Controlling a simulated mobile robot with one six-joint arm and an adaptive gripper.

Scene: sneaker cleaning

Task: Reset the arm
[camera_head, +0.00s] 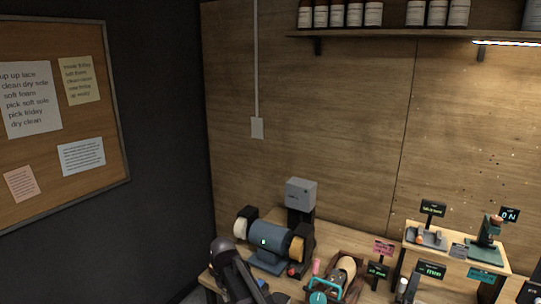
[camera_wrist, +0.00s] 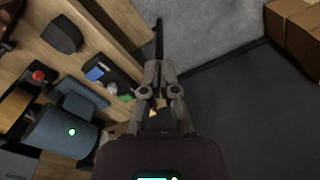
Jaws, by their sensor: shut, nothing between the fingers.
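My gripper (camera_wrist: 159,70) shows in the wrist view, pointing up the picture from the bottom centre. Its fingers are together with nothing between them. It appears above the floor beside the workbench edge, apart from the things on the bench. In the head view my dark arm rises at the bottom, left of the middle, in front of the bench. My fingertips cannot be made out there.
A blue-grey two-wheeled bench machine (camera_head: 265,243) with a green light stands close behind my arm; it also shows in the wrist view (camera_wrist: 65,130). A shoe (camera_head: 344,272) lies right of it. Cardboard boxes (camera_wrist: 298,30) stand on the floor. Dark floor (camera_wrist: 250,110) is clear.

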